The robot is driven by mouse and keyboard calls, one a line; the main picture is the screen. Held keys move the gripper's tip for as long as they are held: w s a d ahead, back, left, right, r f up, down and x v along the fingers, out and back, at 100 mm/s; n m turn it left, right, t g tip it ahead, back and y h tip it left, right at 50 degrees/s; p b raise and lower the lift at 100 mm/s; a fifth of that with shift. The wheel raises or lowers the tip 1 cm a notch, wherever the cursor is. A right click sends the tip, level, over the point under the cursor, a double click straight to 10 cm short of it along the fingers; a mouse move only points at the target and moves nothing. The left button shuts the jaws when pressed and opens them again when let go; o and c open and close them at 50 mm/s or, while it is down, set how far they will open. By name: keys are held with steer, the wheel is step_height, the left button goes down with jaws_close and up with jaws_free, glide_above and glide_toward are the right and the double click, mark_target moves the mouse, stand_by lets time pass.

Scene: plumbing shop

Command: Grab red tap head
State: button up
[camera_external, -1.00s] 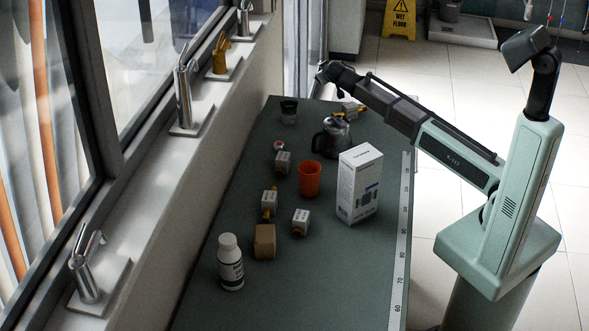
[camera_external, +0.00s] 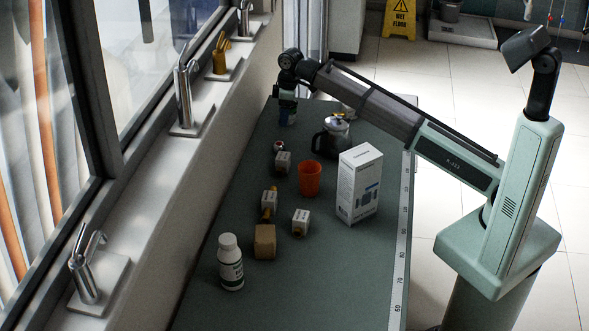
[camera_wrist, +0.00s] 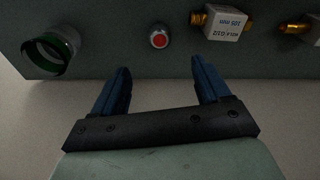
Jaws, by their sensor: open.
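The red tap head (camera_wrist: 160,39) shows in the wrist view as a small round piece with a red centre and a pale rim. It lies on the dark green table top, just beyond my fingertips and between their lines. In the external view a small red-and-white piece (camera_external: 278,145) by a white-labelled block looks like the same tap head. My gripper (camera_wrist: 160,68) has its two blue fingers spread with nothing between them. In the external view my gripper (camera_external: 287,93) hangs over the far left end of the table, beyond the tap head.
A labelled block with brass fitting (camera_wrist: 226,23) lies to the right. An orange cup (camera_external: 310,179), metal pot (camera_external: 333,141), white box (camera_external: 359,185) and white bottle (camera_external: 230,265) occupy the table. Taps line the sill.

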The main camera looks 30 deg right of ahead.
mark_target(279, 144)
steer(key=f, duration=0.4)
steer(key=a+f, duration=0.1)
steer(key=f, duration=0.3)
steer(key=w+f, duration=0.1)
steer(key=f, duration=0.3)
steer(key=shift+a+f, duration=0.15)
steer(key=shift+f, duration=0.2)
steer(key=shift+c, duration=0.2)
steer(key=c, duration=1.1)
